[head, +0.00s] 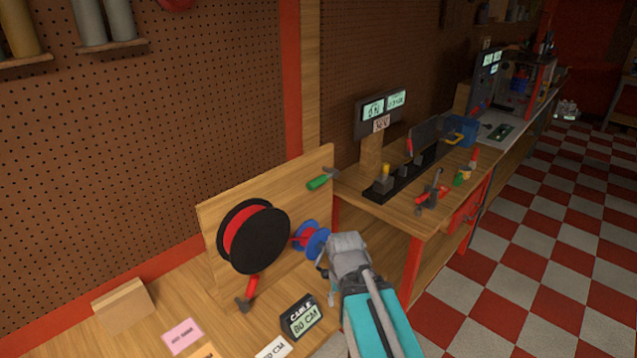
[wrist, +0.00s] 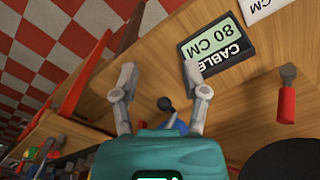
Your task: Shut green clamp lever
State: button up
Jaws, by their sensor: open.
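The green clamp lever (head: 318,183) is a short green handle with a grey metal end, near the top right corner of an upright wooden board (head: 300,182). It lies tilted, nearly sideways. My gripper (head: 322,268) is below it, beside the blue spool, and apart from it. In the wrist view my gripper (wrist: 160,72) has its two fingers spread wide with nothing between the tips. I cannot make out the green lever in the wrist view.
A large black spool with a red core (head: 240,232) and a small blue spool (head: 312,238) are on the board. A red-handled lever (head: 252,285) is below. A cable display (head: 302,317) sits on the bench. A second bench (head: 400,208) with tools stands behind, right.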

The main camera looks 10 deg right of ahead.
jog(key=shift+o, duration=0.5)
jog(key=m+t+y+p, duration=0.3)
jog(key=y+p, duration=0.1)
jog(key=y, duration=1.2)
send_near(324, 181)
jog(key=shift+v, duration=0.8)
jog(key=shift+w+a+f+b, duration=0.1)
jog(key=shift+w+f+b, duration=0.05)
jog(key=shift+b, duration=0.15)
jog(key=b+x, duration=0.1)
jog(key=x, duration=1.2)
jog(key=shift+a+b, duration=0.25)
jog(key=shift+b, duration=0.15)
